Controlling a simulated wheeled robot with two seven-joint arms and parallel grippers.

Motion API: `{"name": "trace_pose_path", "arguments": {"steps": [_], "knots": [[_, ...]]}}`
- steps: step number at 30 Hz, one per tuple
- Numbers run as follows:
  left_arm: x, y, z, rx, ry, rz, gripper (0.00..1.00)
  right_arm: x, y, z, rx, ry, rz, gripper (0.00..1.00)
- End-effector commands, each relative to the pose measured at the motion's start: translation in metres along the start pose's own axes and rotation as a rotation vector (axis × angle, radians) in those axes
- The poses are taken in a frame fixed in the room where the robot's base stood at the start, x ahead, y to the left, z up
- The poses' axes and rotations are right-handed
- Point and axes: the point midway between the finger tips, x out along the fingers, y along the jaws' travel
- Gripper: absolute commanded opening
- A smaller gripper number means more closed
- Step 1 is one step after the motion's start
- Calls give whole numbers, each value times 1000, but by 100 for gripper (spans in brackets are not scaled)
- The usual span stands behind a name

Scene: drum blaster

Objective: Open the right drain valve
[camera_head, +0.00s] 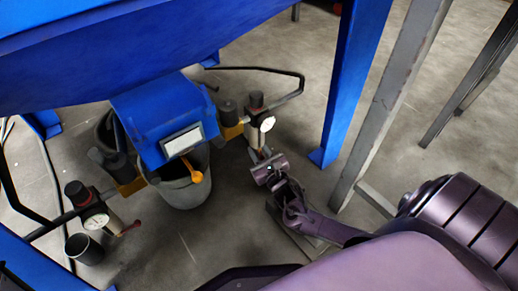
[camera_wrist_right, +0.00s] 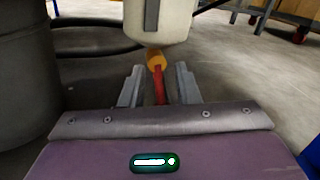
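The right filter-regulator (camera_head: 256,108), with a round white gauge (camera_head: 267,124), stands right of the blue housing. Its pale lower bowl (camera_wrist_right: 160,22) fills the top of the right wrist view. Below the bowl is a yellow-orange drain fitting (camera_wrist_right: 156,60) with a red valve lever (camera_wrist_right: 160,88) pointing toward my palm. My right gripper (camera_wrist_right: 158,84) is open, one grey finger on each side of the lever, with visible gaps. In the head view the gripper (camera_head: 263,157) is just below the regulator and hides the lever. My left gripper is not in view.
A similar left regulator with a gauge (camera_head: 96,221) and red lever (camera_head: 130,228) stands at lower left. A grey bucket (camera_head: 186,190) sits under the blue housing (camera_head: 165,118). A blue leg (camera_head: 352,80) and grey post (camera_head: 388,105) stand right of my gripper.

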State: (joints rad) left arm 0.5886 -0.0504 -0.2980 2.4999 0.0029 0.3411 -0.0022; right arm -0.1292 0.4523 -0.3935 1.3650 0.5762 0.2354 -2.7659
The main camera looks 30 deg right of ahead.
Motion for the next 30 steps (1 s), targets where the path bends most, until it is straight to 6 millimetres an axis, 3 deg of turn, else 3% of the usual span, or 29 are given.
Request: {"name": "trace_pose_path", "arguments": {"steps": [1, 7, 13, 19, 29, 30], "knots": [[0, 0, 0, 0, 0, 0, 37, 0, 0, 0, 0, 0, 0, 26], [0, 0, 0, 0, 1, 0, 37, 0, 0, 0, 0, 0, 0, 0], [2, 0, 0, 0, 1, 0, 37, 0, 0, 1, 6, 2, 0, 0], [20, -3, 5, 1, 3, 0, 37, -1, 2, 3, 104, 24, 4, 0], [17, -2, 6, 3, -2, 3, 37, -1, 4, -1, 131, 28, 5, 0], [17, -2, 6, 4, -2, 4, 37, -1, 4, -1, 131, 28, 5, 11]]}}
